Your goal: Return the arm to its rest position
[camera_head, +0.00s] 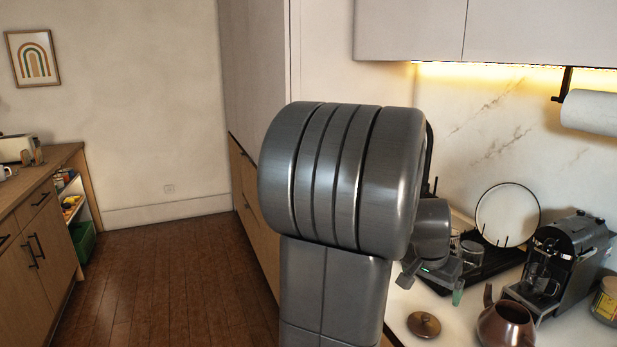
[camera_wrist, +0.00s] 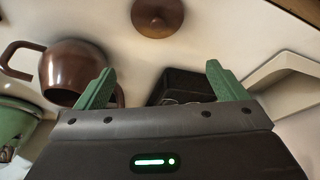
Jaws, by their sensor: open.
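My arm fills the middle of the head view, with its large grey joint in front of the tall cabinet and counter. My gripper (camera_head: 432,284) is partly hidden behind that joint and hangs over the counter. In the wrist view my gripper (camera_wrist: 160,85) shows two green fingers spread wide apart with nothing held between them. A brown kettle (camera_head: 506,326) stands on the counter, and it also shows in the wrist view (camera_wrist: 70,68), partly behind the left finger. Its round lid (camera_head: 424,324) lies apart on the counter, and shows at the top of the wrist view (camera_wrist: 158,14).
The counter (camera_head: 400,312) also holds a black coffee machine (camera_head: 566,262), a dish rack (camera_head: 492,264) with a white plate (camera_head: 507,215), and a jar (camera_head: 608,300). Upper cabinets (camera_head: 500,30) and a paper roll (camera_head: 592,111) hang above. Wooden floor (camera_head: 160,285) is clear at left.

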